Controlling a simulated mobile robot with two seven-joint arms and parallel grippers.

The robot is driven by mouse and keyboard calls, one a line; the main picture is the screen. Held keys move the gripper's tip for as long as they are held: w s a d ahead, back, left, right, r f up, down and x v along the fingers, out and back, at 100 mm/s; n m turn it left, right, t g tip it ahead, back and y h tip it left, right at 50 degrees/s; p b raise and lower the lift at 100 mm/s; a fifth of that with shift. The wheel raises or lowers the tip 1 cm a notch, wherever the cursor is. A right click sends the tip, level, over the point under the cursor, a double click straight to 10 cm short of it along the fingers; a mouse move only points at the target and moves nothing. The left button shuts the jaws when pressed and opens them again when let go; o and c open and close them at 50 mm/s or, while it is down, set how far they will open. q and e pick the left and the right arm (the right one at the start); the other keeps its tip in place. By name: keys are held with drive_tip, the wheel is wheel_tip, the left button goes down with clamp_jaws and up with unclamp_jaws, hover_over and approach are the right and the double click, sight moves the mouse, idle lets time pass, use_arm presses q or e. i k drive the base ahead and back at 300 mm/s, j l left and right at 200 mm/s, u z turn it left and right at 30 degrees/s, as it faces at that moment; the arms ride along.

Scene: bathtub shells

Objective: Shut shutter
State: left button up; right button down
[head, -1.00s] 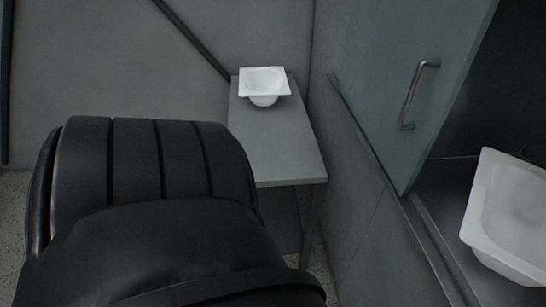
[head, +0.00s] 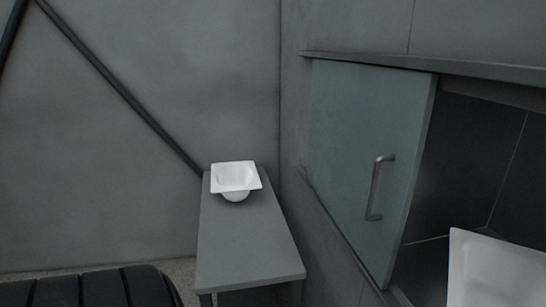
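The shutter (head: 345,150) is a grey-green sliding panel on the right wall, with a vertical metal bar handle (head: 375,187) near its right edge. It covers the left part of a wall opening (head: 460,165). The right part is uncovered and shows a dark tiled inside. A white tub shell (head: 490,272) stands in the uncovered part, cut off by the lower right edge of the view. Neither of my grippers is in view.
A grey table (head: 245,245) stands in the corner left of the shutter, with a small white basin-like shell (head: 236,180) at its far end. A dark diagonal bar (head: 125,95) runs along the left wall. A top rail (head: 440,66) runs above the opening.

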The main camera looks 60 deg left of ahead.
sight(370, 124)
drive_tip(key=u, duration=1.35)
